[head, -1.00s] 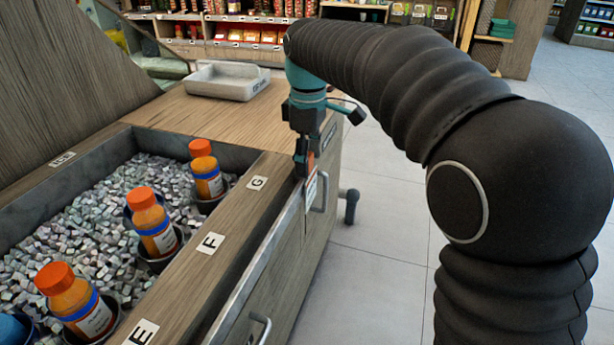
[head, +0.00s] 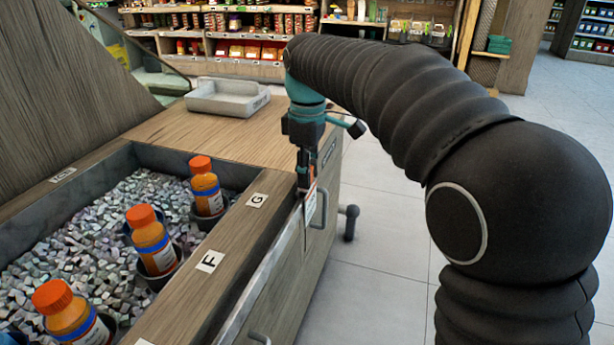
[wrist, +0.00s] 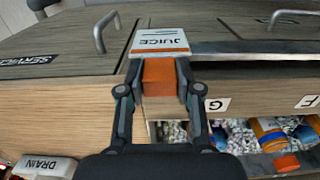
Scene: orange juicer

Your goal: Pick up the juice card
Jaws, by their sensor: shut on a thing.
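The juice card (wrist: 160,42) is white with the word JUICE and an orange end. In the wrist view its orange end sits between the fingers of my gripper (wrist: 158,88), which is shut on it. In the head view my gripper (head: 305,180) points down at the counter's front edge near the label G, and the card (head: 310,206) shows just below the fingers, in front of the drawer fronts. Its far end lies by the metal edge strip; I cannot tell whether it touches it.
A bin of ice cubes (head: 95,230) holds several orange-capped juice bottles (head: 206,186). A grey tray (head: 228,98) sits at the counter's back. Drawer handles (head: 318,207) stick out from the front. The floor (head: 400,220) to the right is clear.

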